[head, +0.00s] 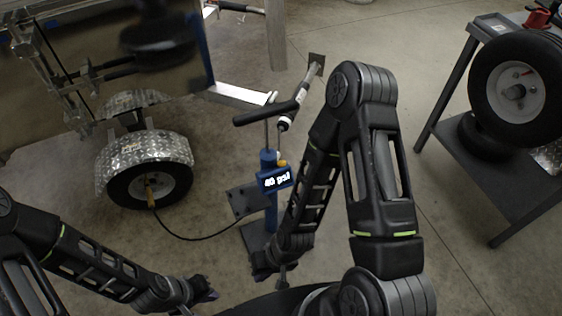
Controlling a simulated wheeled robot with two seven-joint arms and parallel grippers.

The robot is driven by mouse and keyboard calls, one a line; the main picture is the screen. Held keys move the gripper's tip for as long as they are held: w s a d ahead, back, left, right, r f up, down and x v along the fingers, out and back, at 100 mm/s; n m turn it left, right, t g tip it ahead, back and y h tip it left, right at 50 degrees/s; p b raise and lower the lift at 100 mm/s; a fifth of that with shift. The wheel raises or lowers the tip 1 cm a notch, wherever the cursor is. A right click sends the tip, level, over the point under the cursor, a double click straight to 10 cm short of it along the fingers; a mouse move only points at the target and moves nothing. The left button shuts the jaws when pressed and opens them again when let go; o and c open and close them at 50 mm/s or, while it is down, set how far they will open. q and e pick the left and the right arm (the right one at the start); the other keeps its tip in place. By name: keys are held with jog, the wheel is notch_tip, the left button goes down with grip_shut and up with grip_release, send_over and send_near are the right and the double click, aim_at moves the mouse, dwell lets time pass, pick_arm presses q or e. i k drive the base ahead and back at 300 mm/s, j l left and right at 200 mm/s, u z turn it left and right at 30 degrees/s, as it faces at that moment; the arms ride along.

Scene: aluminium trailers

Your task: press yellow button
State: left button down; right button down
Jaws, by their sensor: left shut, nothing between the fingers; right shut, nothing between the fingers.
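The yellow button (282,163) sits on top of the blue pump (270,190), beside its display reading "40 psi". The pump stands upright on the floor with a black T-handle (265,113) above it. My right gripper (271,273) is shut and empty, low in front of the pump's base and well below the button in the picture, apart from it. My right forearm passes just right of the display. My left gripper (208,294) is shut and empty at the lower left, away from the pump. Fine detail of both fingertips is hard to see.
A black hose (195,238) runs from the trailer wheel (150,185) toward the pump. The aluminium trailer (80,60) fills the upper left. A dark cart (470,160) with tires stands at the right.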

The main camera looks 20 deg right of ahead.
aim_at(282, 163)
jog(key=i+l+u, duration=0.15)
jog(key=l, duration=0.35)
jog(key=i+l+u, duration=0.15)
jog(key=l, duration=0.4)
jog(key=l+u, duration=0.2)
jog(key=l, duration=0.3)
